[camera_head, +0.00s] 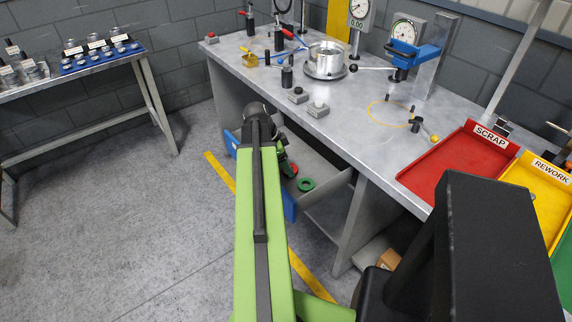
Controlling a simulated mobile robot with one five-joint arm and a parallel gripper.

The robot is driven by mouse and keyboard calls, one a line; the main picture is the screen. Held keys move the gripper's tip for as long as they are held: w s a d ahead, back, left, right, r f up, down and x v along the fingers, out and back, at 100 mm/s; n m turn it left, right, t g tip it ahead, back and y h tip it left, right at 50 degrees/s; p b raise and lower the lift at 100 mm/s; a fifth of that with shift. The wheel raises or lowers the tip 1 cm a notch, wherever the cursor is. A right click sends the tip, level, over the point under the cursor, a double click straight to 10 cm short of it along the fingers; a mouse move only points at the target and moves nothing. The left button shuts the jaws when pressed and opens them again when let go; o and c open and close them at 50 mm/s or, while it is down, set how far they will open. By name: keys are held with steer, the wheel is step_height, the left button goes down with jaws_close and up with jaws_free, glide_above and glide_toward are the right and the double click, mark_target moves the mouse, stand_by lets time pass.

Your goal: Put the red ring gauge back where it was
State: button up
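My green arm reaches forward over an open grey drawer with a blue front (289,205) under the bench. My gripper (284,158) is a dark shape at the arm's far end, low over the drawer and mostly hidden behind the arm. A small red ring (293,169), probably the red ring gauge, shows partly beside the gripper. I cannot tell whether it is held or lies in the drawer. A green ring (306,184) lies on the drawer floor just in front and to the right. The gripper's fingers are not clear, so its opening cannot be told.
The steel bench (340,125) above the drawer carries a round chuck (325,60), dial gauges and small tools. A red SCRAP tray (445,165) and a yellow REWORK tray (545,190) lie at right. A side table (70,80) stands at left. Floor between is clear.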

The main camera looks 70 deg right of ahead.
steer(key=p+v, duration=0.8)
steer(key=v, duration=0.2)
steer(key=shift+r, duration=0.1)
steer(key=w+a+f+n+t, duration=0.25)
steer(key=w+a+n, duration=1.35)
steer(key=w+a, duration=1)
steer(key=w+a+n+y, duration=0.1)
steer(key=a+n, duration=0.5)
steer(key=a, duration=0.9)
steer(key=w+a+n+t+y, duration=0.1)
steer(key=w+a+n, duration=0.2)
steer(key=a+n, duration=0.4)
steer(key=a, duration=0.8)
steer(key=shift+w+r+y, duration=0.3)
steer(key=shift+w+r, duration=0.05)
steer(key=shift+w, duration=0.05)
